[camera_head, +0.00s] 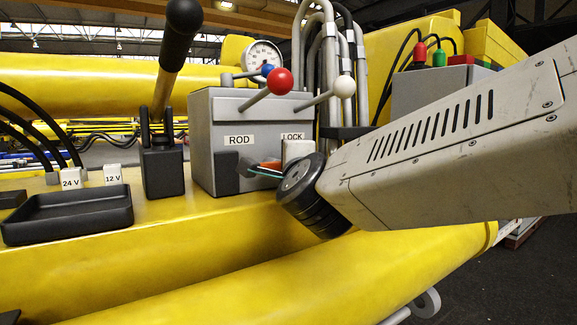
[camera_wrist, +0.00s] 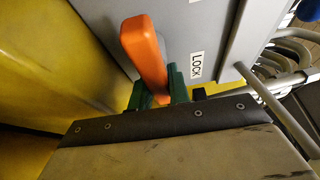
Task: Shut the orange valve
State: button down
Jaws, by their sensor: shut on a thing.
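The orange valve (camera_wrist: 144,52) shows in the wrist view as a rounded orange lever in front of the grey box face, left of the LOCK label (camera_wrist: 196,66). In the head view only a small orange part of it (camera_head: 271,165) shows below the LOCK label, beside my wrist. My gripper (camera_wrist: 160,94) has green fingers, one on each side of the lever's near end, and is shut on it. In the head view my gripper (camera_head: 264,171) is a thin green edge at the box front. The valve's pivot is hidden.
The grey box (camera_head: 232,110) carries levers with red (camera_head: 279,81), blue and white knobs. A black-gripped lever (camera_head: 182,30) stands to its left, near a black tray (camera_head: 68,215). Grey pipes (camera_head: 318,60) rise behind. The yellow boom (camera_head: 290,280) runs below.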

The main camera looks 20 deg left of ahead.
jog(key=shift+f, duration=0.1)
jog(key=c, duration=1.3)
grip_release()
jog(key=v, duration=0.8)
jog(key=shift+w, duration=0.1)
